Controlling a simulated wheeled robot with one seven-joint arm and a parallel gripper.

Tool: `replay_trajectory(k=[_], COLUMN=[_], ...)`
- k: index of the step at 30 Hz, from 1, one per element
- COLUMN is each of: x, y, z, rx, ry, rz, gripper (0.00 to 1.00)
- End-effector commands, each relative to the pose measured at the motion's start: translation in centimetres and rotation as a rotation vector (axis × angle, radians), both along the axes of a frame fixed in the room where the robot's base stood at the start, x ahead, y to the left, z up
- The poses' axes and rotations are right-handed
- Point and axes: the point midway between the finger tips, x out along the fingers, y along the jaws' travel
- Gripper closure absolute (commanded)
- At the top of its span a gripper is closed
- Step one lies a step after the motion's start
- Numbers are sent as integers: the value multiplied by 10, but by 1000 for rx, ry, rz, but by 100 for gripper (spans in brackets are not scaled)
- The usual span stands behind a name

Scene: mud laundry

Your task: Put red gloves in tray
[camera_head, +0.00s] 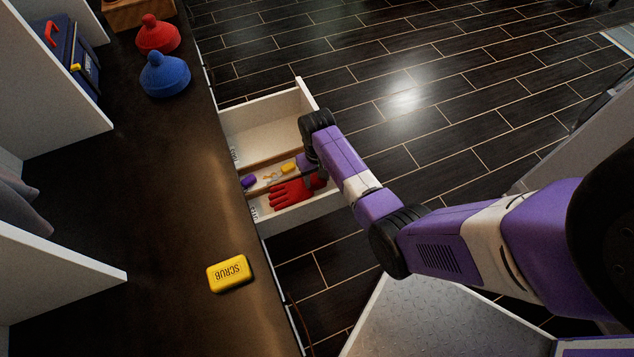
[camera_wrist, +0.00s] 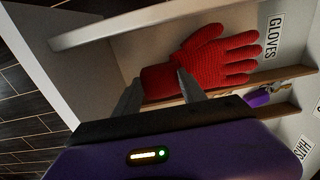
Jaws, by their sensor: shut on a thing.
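The red gloves (camera_head: 291,192) are in the near end of the open white drawer in the head view, partly under my arm. In the wrist view the red gloves (camera_wrist: 212,62) lie flat, fingers toward a label reading GLOVES (camera_wrist: 274,36). My gripper (camera_wrist: 160,88) has its two grey fingers at the cuff, shut on the gloves. In the head view my wrist hides the fingertips. No separate tray can be told apart from the drawer's divided compartments.
The open drawer (camera_head: 302,97) has wooden dividers, with a purple item (camera_head: 249,182) and a yellow item (camera_head: 288,168) in the middle compartment. A yellow SCRUB sponge (camera_head: 230,273) and a blue plunger-like thing (camera_head: 165,76) are on the dark counter (camera_head: 130,190).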

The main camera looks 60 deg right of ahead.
Motion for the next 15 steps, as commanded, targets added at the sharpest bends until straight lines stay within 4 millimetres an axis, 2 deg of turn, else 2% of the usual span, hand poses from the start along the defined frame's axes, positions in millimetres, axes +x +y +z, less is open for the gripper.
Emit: replay_trajectory(k=[1, 4, 15], x=[0, 0, 0], y=[0, 0, 0], z=[-12, -22, -25], rx=[1, 1, 0], ry=[2, 1, 0], rz=[0, -1, 0], gripper=[99, 99, 99])
